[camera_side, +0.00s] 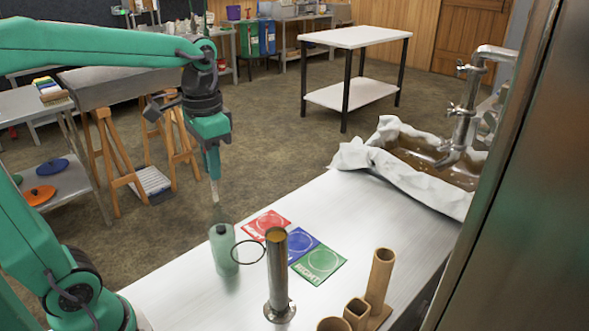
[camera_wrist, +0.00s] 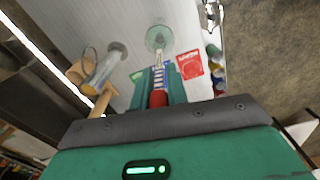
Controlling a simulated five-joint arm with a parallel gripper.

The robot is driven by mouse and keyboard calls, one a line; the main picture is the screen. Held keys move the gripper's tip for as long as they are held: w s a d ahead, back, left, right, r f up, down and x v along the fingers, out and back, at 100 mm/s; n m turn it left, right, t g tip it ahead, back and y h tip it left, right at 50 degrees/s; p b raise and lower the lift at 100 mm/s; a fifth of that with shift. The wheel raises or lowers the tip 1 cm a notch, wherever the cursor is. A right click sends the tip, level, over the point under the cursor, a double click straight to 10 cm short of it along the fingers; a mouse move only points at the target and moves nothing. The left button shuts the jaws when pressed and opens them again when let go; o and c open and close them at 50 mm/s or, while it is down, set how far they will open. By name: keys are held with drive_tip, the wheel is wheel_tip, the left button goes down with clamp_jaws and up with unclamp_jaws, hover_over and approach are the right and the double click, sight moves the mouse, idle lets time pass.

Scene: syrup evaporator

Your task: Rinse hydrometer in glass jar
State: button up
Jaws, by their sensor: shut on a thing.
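My gripper (camera_side: 213,172) points down and is shut on the hydrometer (camera_side: 215,190), a thin pale rod whose lower end hangs below the fingers. In the wrist view, the hydrometer (camera_wrist: 158,98) shows a red part and a striped scale between the fingers. The glass jar (camera_side: 223,252), greenish and see-through, stands on the metal bench below, with a clear gap under the hydrometer. The jar (camera_wrist: 157,37) lies beyond the hydrometer's far end in the wrist view. Most of the hydrometer's upper part is hidden by the gripper in the side view.
A tall metal cup (camera_side: 278,275) with amber content and a side ring stands right of the jar. Red (camera_side: 265,224), blue (camera_side: 301,243) and green (camera_side: 319,263) cards lie behind it. Wooden tubes (camera_side: 380,278) stand at the right front. A sink with taps (camera_side: 470,105) is at the back right.

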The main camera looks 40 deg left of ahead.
drive_tip(key=shift+r, duration=3.35)
